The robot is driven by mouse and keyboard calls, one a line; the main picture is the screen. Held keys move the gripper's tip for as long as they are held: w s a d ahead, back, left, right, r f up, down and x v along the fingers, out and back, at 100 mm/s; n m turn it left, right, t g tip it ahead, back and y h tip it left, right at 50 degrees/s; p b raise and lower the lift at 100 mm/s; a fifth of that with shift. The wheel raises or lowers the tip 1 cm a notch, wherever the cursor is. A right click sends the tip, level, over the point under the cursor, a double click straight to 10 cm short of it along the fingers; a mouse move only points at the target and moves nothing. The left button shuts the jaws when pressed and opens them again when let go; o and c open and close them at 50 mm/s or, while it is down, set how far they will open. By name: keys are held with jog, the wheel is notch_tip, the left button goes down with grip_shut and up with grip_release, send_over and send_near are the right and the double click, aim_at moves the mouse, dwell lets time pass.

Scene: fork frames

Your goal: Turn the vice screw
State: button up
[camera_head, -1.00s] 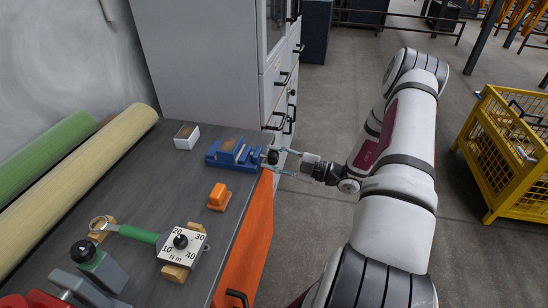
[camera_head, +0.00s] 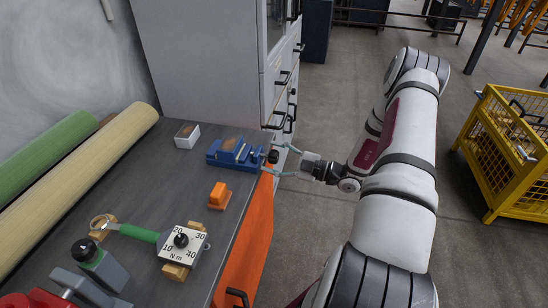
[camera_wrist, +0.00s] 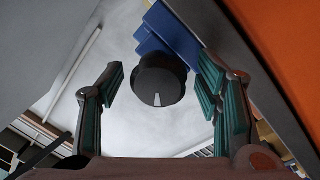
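The blue vice (camera_head: 233,154) sits on the grey bench near its right edge. Its screw ends in a round black knob (camera_head: 273,157) that faces my gripper (camera_head: 279,160). In the wrist view the knob (camera_wrist: 159,80) has a pale mark pointing down the picture, and the blue vice body (camera_wrist: 170,32) shows behind it. My gripper (camera_wrist: 165,95) is open, with one teal-padded finger on each side of the knob. A gap shows between each finger and the knob, so neither touches it in that view.
An orange block (camera_head: 219,195), a white box (camera_head: 187,136) and a dial gauge (camera_head: 182,243) stand on the bench. A grey cabinet (camera_head: 200,60) stands behind the vice. A yellow mesh crate (camera_head: 503,150) stands on the floor at right.

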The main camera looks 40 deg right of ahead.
jog(key=v, duration=1.2)
dwell(0.8)
